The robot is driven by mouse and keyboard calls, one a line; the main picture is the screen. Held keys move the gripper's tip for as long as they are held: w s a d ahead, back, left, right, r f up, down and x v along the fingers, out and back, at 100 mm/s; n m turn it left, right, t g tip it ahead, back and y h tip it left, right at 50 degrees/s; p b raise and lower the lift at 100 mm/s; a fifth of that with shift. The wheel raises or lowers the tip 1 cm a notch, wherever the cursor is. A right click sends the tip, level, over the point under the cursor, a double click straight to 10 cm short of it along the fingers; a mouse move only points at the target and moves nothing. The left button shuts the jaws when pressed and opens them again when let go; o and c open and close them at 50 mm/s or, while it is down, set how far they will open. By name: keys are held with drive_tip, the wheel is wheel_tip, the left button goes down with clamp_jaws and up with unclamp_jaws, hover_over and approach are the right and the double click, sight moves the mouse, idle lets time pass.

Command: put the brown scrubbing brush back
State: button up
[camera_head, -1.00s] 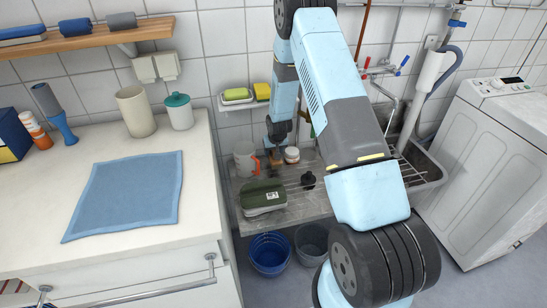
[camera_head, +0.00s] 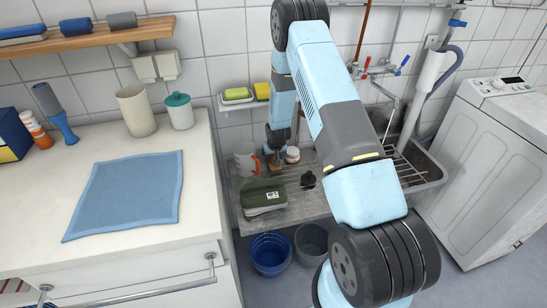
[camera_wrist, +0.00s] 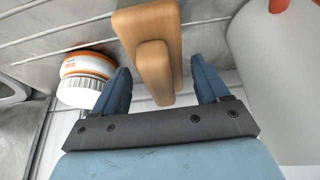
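The brown scrubbing brush (camera_wrist: 150,50) shows in the wrist view as a wooden block with a raised grip, and its bristles are hidden. My gripper (camera_wrist: 160,65) is open, with one blue finger on each side of the grip and gaps between fingers and wood. In the head view, the brush (camera_head: 274,168) is a small brown patch on the metal drainboard (camera_head: 310,205), under my gripper (camera_head: 275,151) and mostly covered by it.
A grey mug (camera_head: 244,160) with an orange handle stands left of the brush. A white-lidded jar (camera_head: 292,155) stands right of it. A green-and-white box (camera_head: 263,196) and a dark stopper (camera_head: 308,180) lie nearer. Wall rack (camera_head: 236,103) holds sponges.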

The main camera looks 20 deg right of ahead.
drive_tip(key=shift+o, duration=0.3)
drive_tip(key=shift+r, duration=0.1)
drive_tip(key=shift+r, duration=0.25)
drive_tip(key=s+f+v, duration=0.1)
drive_tip(key=s+v, duration=0.1)
drive_tip(key=v, duration=4.3)
drive_tip(key=s+r, duration=0.6)
drive_tip(key=s, duration=0.7)
drive_tip(key=s+r+t, duration=0.1)
drive_tip(key=s+r, duration=0.5)
drive_tip(key=s, duration=0.7)
drive_tip(key=shift+d, duration=0.15)
drive_tip(key=shift+r, duration=0.1)
